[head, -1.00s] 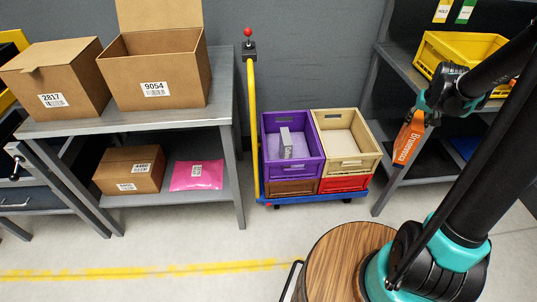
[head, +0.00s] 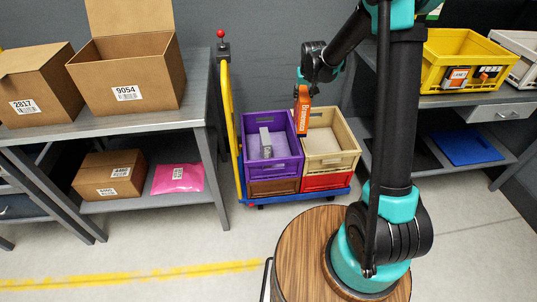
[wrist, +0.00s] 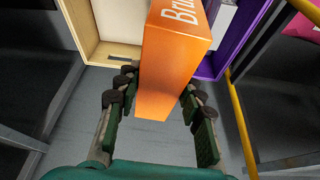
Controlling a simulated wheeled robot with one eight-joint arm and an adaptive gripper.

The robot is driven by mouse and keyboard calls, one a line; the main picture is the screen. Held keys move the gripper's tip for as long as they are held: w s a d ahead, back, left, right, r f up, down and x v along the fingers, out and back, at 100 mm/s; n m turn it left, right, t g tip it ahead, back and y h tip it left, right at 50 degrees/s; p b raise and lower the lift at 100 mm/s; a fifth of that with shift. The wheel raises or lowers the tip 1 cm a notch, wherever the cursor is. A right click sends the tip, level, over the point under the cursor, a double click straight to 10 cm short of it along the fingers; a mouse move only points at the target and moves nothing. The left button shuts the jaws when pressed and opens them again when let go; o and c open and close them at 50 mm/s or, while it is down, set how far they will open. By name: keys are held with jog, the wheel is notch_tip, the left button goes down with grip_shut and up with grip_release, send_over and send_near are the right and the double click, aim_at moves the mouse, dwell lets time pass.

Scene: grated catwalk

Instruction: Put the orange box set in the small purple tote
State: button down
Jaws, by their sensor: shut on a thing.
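An orange box set (head: 302,110) with white lettering hangs from my gripper (head: 306,86) in the head view. In the wrist view the orange box set (wrist: 172,70) is between the two green fingers of my gripper (wrist: 155,108), which is shut on it. The small purple tote (head: 284,130) stands on a trolley and holds a grey item (head: 266,143). The box set is above the edge between the purple tote and the beige tote beside it. Part of the purple tote (wrist: 222,55) shows right of the box in the wrist view.
The beige tote (head: 340,165) stands right of the purple one, with brown and red crates beneath. A yellow pole (head: 230,120) rises at the trolley's left. A table with cartons (head: 122,85) is left; shelving with a yellow bin (head: 440,50) is right.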

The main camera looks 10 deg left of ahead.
jog(key=w+a+f+n, duration=0.1)
jog(key=a+f, duration=0.2)
jog(key=a, duration=0.7)
notch_tip(320, 180, down, 20)
jog(key=shift+w+a, duration=0.2)
jog(key=shift+a, duration=0.05)
jog(key=shift+f, duration=0.55)
jog(key=c, duration=1)
grip_release()
jog(key=shift+o, duration=0.2)
jog(key=shift+r, duration=0.1)
